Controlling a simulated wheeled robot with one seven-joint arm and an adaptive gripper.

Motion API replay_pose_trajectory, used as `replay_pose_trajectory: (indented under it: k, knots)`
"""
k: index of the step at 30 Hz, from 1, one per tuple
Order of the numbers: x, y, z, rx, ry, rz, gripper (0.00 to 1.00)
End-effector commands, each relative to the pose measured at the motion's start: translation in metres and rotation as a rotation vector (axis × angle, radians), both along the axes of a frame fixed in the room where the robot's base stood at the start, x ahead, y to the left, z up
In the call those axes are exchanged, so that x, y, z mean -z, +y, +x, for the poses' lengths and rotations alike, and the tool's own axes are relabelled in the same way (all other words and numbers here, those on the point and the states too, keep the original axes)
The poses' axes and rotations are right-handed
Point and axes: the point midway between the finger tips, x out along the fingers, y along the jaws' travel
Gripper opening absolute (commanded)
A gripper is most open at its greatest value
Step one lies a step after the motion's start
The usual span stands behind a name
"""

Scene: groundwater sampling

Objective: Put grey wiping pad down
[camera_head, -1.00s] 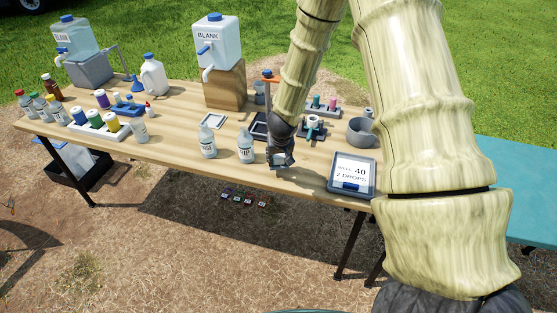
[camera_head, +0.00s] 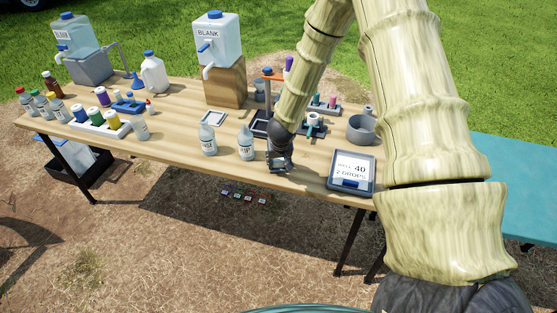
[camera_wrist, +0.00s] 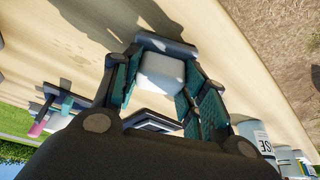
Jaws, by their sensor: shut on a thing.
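My gripper (camera_head: 281,167) is at the front edge of the wooden table, between the squeeze bottles and the tablet. In the wrist view, my gripper (camera_wrist: 160,80) has its teal-lined fingers on both sides of a pale grey block, the wiping pad (camera_wrist: 161,73). It is shut on the pad. In the head view the pad is mostly hidden by the fingers. The pad is close over the table top (camera_head: 185,165); I cannot tell whether it touches the wood.
Two white bottles (camera_head: 208,140) (camera_head: 246,142) stand left of my gripper. The tablet (camera_head: 351,172) lies to its right. A grey bowl (camera_head: 361,131) and a dark tray (camera_head: 262,124) are behind. Bare wood lies at the front left.

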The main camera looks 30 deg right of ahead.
Motion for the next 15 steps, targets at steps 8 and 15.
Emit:
replay_pose_trajectory:
  k: [8, 15]
  knots:
    - [0.0014, -0.0001, -0.0003, 0.000, 0.001, 0.000, 0.64]
    - [-0.0006, -0.0001, -0.0001, 0.001, 0.000, 0.000, 0.64]
